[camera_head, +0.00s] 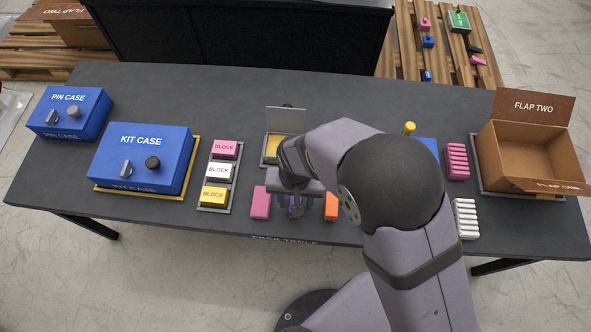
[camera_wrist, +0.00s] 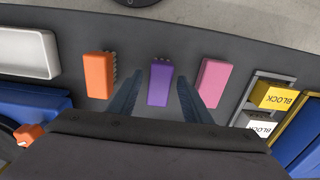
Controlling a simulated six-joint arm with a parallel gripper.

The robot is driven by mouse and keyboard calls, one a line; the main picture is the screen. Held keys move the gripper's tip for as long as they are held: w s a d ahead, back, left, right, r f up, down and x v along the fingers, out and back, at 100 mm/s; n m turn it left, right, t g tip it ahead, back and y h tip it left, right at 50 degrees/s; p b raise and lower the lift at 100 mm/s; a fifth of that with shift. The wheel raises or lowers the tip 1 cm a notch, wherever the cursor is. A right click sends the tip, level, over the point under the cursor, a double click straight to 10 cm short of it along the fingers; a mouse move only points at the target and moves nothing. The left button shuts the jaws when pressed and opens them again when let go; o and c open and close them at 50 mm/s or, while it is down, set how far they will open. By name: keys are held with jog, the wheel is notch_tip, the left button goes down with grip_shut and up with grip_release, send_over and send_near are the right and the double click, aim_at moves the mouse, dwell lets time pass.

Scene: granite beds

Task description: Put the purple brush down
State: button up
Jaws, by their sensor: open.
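The purple brush (camera_wrist: 160,84) lies on the dark table between an orange brush and a pink one in the wrist view. In the head view only a bit of the purple brush (camera_head: 295,209) shows below my gripper (camera_head: 290,204). In the wrist view my gripper (camera_wrist: 158,98) is open, with one finger on each side of the purple brush. The fingers look apart from it, with a gap on both sides. I cannot tell how high the fingertips are above the table.
The orange brush (camera_head: 331,207) and pink brush (camera_head: 261,203) stand close on either side. A block tray (camera_head: 234,191), the kit case (camera_head: 142,158) and an open flap box (camera_head: 522,150) are also on the table. The table's front edge is near.

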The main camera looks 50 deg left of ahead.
notch_tip(320, 180, up, 11)
jog(key=shift+r, duration=0.15)
dwell(0.4)
jog(key=w+d+r+m, duration=0.3)
jog(key=w+d+m, duration=0.1)
jog(key=w+d, duration=1.35)
jog(key=s+d+m, duration=0.2)
jog(key=d, duration=0.9)
jog(key=s+d+m, duration=0.2)
jog(key=d+m, duration=0.1)
jog(key=d, duration=0.9)
jog(key=shift+s+d, duration=0.15)
jog(key=shift+s, duration=0.2)
jog(key=shift+r, duration=0.2)
